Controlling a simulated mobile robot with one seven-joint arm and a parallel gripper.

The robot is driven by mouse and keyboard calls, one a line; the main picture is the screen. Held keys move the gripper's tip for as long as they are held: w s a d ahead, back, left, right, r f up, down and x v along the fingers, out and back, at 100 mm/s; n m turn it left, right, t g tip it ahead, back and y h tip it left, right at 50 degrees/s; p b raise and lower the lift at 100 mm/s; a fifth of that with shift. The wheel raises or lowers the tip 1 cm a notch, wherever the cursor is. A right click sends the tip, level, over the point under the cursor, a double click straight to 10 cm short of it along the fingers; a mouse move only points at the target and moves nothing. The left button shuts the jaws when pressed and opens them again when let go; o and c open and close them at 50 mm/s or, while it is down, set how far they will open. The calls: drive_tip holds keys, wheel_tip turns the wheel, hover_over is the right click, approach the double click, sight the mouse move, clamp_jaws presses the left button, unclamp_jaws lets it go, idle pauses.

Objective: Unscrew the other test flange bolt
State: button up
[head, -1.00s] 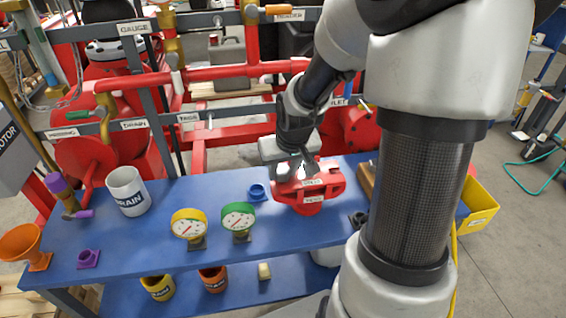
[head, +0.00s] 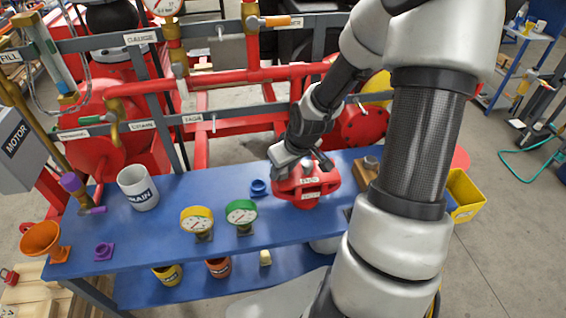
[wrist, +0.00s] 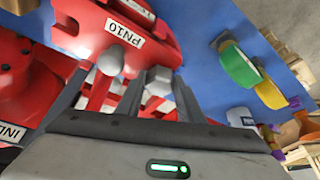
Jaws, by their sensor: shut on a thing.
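The red test flange (head: 303,190) stands on the blue bench, right of the gauges, with small white labels on it. In the wrist view the flange (wrist: 155,35) shows a label reading PN10. My gripper (head: 313,165) is at the top of the flange. In the wrist view its fingers (wrist: 158,88) are shut around a grey hex bolt head (wrist: 158,78). A second grey bolt head (wrist: 109,61) shows to the left, beside the flange's red edge. Whether the held bolt's shank is still in the flange is hidden.
On the blue bench (head: 170,225) stand a yellow gauge (head: 196,220), a green gauge (head: 241,214), a white DRAIN mug (head: 138,188) and a blue ring part (head: 259,188). Red pipework (head: 225,125) lies behind. A yellow bin (head: 464,196) is at right.

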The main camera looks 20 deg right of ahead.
drive_tip(key=shift+a+r+n+y+p, duration=0.15)
drive_tip(key=shift+n+y+p, duration=0.25)
drive_tip(key=shift+n+p, duration=0.95)
drive_tip(key=shift+n+y+p, duration=0.3)
drive_tip(key=shift+n+p, duration=0.15)
drive_tip(key=shift+p, duration=0.05)
drive_tip(key=shift+f+n+g+y, duration=0.25)
drive_tip(key=shift+n+g+y, duration=0.05)
drive_tip(key=shift+n, duration=0.4)
drive_tip(key=n+g+y, duration=0.1)
drive_tip(key=n, duration=0.3)
drive_tip(key=shift+a, duration=0.15)
drive_tip(key=o, duration=1.2)
drive_tip(key=shift+s+a, duration=0.1)
drive_tip(key=shift+c, duration=0.2)
drive_tip(key=shift+d+r, duration=0.15)
drive_tip(key=shift+d, duration=0.1)
